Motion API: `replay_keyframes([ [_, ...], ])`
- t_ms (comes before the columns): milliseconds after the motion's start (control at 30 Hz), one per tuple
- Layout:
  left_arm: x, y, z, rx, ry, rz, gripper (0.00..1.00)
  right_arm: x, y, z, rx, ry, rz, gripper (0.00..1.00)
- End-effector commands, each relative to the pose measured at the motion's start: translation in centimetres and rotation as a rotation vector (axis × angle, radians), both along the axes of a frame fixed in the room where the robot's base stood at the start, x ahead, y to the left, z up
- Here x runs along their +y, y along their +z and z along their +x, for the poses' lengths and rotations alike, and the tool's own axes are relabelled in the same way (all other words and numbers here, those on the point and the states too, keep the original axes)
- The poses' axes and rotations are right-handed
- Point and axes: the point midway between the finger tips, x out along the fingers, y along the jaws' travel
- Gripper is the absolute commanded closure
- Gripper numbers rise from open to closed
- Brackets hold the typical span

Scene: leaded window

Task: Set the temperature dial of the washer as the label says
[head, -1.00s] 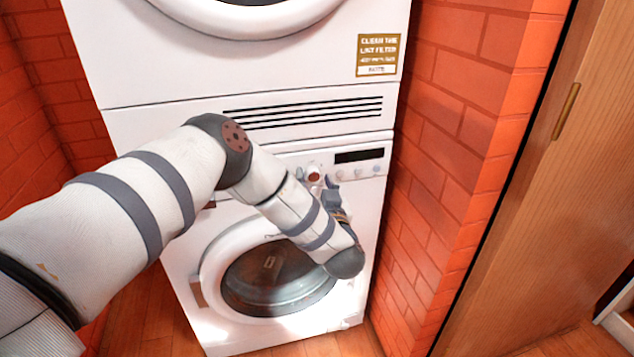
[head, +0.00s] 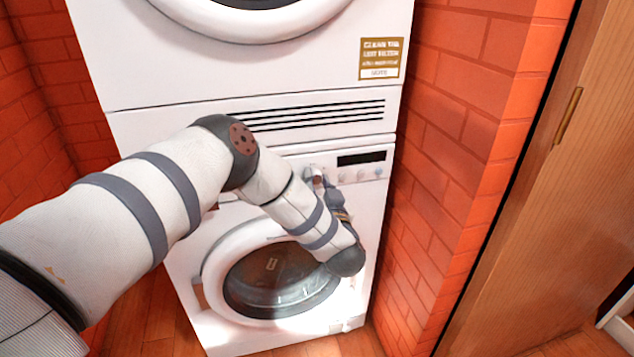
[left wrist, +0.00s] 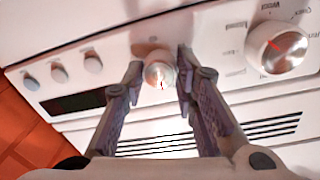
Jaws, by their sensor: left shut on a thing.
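The white washer (head: 185,262) stands below a white dryer. My left gripper (head: 318,180) is at its control panel, and its fingers hide most of the small knob there. In the left wrist view, my left gripper (left wrist: 160,72) is shut on that small round dial (left wrist: 160,74), one finger on each side. The dial has a short red mark on the side toward the vent slots. Its surrounding markings are too small to read. My right gripper is out of view.
A larger silver dial (left wrist: 280,50) with printed programs sits beside the held one. Several small buttons (left wrist: 60,73) and a dark display (head: 361,158) are on the other side. A brick wall (head: 455,150) stands close to the machine's right.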

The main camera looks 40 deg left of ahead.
Motion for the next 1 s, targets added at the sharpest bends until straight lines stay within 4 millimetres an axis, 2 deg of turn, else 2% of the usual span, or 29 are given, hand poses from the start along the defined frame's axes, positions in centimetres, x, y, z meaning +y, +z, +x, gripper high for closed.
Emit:
replay_keyframes([
  [400, -0.1, 0.3, 0.0, 0.262, -0.001, 0.227, 1.00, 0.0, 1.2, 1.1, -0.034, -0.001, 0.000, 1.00],
  [1000, 0.0, 0.1, 0.0, 0.635, 0.001, 0.542, 1.00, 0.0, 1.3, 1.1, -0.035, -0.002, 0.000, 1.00],
])
